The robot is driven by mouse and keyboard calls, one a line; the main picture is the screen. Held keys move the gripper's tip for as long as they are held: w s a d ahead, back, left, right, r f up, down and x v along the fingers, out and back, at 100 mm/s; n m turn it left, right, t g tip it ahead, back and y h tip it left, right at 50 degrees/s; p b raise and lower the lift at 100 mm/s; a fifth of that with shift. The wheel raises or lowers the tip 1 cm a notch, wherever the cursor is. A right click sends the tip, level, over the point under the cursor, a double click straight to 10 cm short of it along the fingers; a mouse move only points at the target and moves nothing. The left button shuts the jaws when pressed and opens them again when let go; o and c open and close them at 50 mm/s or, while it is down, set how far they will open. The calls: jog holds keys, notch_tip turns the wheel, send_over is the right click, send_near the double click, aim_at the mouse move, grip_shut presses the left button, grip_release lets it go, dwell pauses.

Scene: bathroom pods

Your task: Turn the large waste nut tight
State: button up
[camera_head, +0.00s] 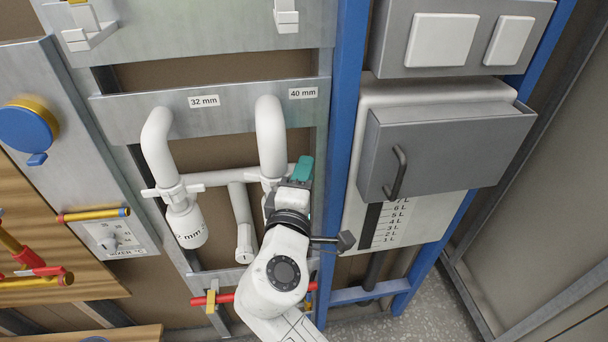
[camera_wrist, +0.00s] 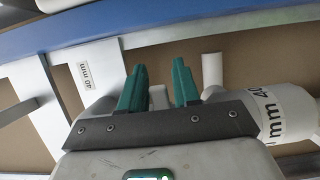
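The large waste nut (camera_head: 267,182) is a white collar under the white pipe marked 40 mm (camera_head: 270,135). In the head view only its left edge shows; my arm hides the rest. My gripper (camera_head: 303,172) is at the nut's right side, with a teal finger showing beside the pipe. In the wrist view the two teal fingers of my gripper (camera_wrist: 159,68) stand apart. A white part (camera_wrist: 158,97) shows between them, perhaps a wing of the nut; I cannot tell whether they touch it. A white body lettered 40 mm (camera_wrist: 280,112) lies at the right.
A similar winged nut (camera_head: 172,190) and trap (camera_head: 187,225) hang under the 32 mm pipe (camera_head: 157,145) at the left. A blue post (camera_head: 345,90) stands close to the right of my gripper. A grey box with a handle (camera_head: 440,150) is beyond it. A red bar (camera_head: 225,298) lies below.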

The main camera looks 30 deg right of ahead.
grip_shut()
jog(key=shift+w+n+t+y+p, duration=0.3)
jog(key=shift+n+t+y+p, duration=0.3)
jog(key=shift+y, duration=0.35)
jog(key=shift+w+n+t+y+p, duration=0.4)
jog(key=shift+n+y+p, duration=0.15)
jog(key=shift+n+y, duration=0.35)
jog(key=shift+w+n+t+y+p, duration=0.25)
jog(key=shift+n+t+y+p, duration=0.3)
jog(key=shift+y, duration=0.5)
jog(key=shift+o, duration=1.3)
grip_release()
jog(key=shift+d, duration=0.1)
jog(key=b+v, duration=0.2)
jog(key=v, duration=0.9)
jog(key=shift+w, duration=0.1)
